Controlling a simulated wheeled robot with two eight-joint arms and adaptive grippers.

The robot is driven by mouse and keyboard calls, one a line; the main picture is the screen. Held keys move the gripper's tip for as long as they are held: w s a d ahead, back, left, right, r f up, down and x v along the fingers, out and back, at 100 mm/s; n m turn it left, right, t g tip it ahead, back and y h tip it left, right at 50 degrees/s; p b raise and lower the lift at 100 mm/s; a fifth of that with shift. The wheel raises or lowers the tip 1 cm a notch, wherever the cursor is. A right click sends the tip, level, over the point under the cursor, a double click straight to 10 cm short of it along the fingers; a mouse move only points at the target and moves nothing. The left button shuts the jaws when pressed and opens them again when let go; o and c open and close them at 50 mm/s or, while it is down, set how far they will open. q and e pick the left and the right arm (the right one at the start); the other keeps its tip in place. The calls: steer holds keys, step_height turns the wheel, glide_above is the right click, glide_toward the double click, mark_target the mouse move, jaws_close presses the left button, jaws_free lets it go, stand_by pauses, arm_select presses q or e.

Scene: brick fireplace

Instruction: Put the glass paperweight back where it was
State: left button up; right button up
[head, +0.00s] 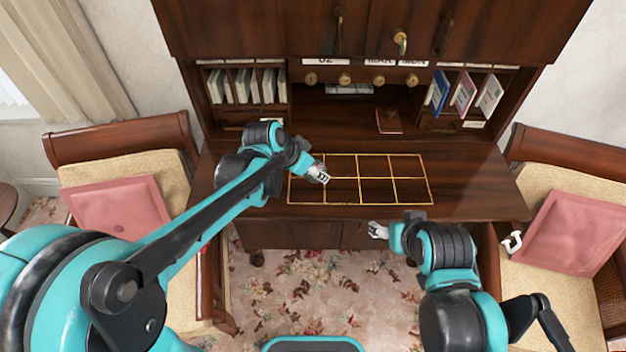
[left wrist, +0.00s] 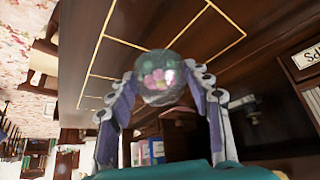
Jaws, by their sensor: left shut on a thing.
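The glass paperweight (left wrist: 158,78), a clear ball with pink and green inside, sits between the fingers of my left gripper (left wrist: 160,95) in the left wrist view. My left gripper (head: 319,174) is shut on it above the left part of the gold-lined grid (head: 360,178) on the dark desk top. I cannot make out the paperweight clearly in the head view. The grid squares I can see look empty. My right gripper (head: 377,230) is in front of the desk's front edge, apart from the desk top; its finger opening is too small to judge.
The dark wooden desk (head: 475,190) has a hutch with books (head: 245,86) at left and folders (head: 463,92) at right. A reddish-brown book (head: 388,121) stands at the back. Chairs with pink cushions (head: 118,210) flank the desk. The desk top right of the grid is clear.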

mark_target(313, 179)
arm_select(q)
step_height(313, 179, down, 4)
steer(key=shift+f+b, duration=0.1)
steer(key=shift+b, duration=0.55)
steer(key=o, duration=1.4)
steer(key=shift+f, duration=0.1)
